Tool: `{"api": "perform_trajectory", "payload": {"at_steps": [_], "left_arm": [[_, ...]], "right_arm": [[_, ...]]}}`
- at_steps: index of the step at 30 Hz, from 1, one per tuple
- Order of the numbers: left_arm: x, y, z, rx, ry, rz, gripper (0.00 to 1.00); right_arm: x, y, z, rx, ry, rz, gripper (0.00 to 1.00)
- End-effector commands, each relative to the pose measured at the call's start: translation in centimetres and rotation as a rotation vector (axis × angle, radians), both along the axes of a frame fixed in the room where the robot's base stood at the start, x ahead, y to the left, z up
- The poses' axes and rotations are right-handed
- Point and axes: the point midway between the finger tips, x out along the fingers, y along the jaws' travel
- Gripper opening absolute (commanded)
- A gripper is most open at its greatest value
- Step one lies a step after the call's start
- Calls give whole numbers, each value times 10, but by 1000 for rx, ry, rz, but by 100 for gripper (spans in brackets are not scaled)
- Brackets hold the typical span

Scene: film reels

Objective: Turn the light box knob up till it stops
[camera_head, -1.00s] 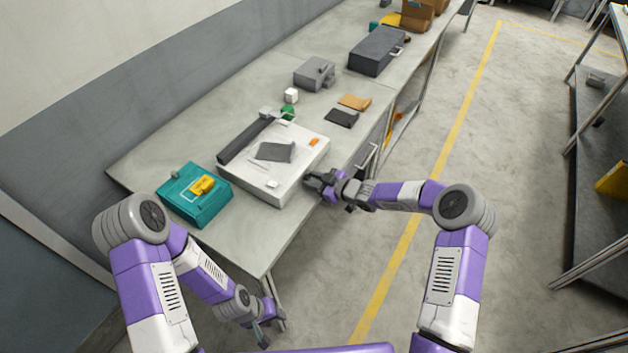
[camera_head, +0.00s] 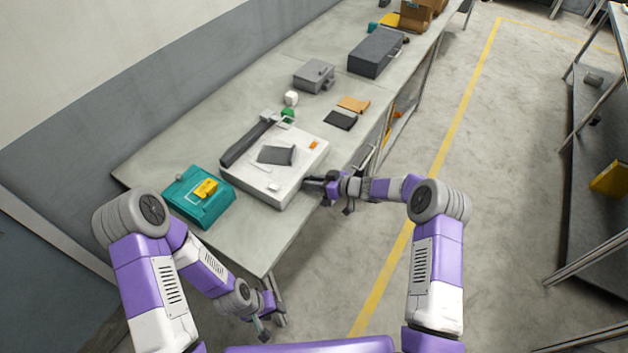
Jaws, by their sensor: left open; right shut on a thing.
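The light box (camera_head: 297,174) is a flat white box on the grey table, with a dark grey piece (camera_head: 276,155) and a small orange piece (camera_head: 313,145) on its top. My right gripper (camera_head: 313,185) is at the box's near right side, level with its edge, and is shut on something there. The knob itself is hidden by the fingers, so I cannot make out its angle. My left gripper (camera_head: 270,325) hangs low beside the table's front end, open and empty.
A teal case (camera_head: 198,209) with a yellow piece stands left of the light box. A dark bar (camera_head: 247,142) lies along its back edge. A black pad (camera_head: 341,120), tan envelope (camera_head: 354,104) and grey boxes are farther back. Open floor lies right of the table.

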Motion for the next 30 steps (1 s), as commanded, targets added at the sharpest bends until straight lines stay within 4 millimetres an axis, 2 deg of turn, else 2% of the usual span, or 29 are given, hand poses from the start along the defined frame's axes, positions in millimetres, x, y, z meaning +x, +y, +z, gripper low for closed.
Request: {"api": "perform_trajectory", "payload": {"at_steps": [10,27,28,30], "left_arm": [[0,0,-5,0,0,0,43],[0,0,-6,0,0,0,43],[0,0,-6,0,0,0,43],[0,0,-6,0,0,0,43]], "right_arm": [[1,-1,-1,98,133,-1,0],[1,-1,-1,119,162,-2,0],[1,-1,-1,119,162,-2,34],[1,-1,-1,119,162,-2,44]]}}
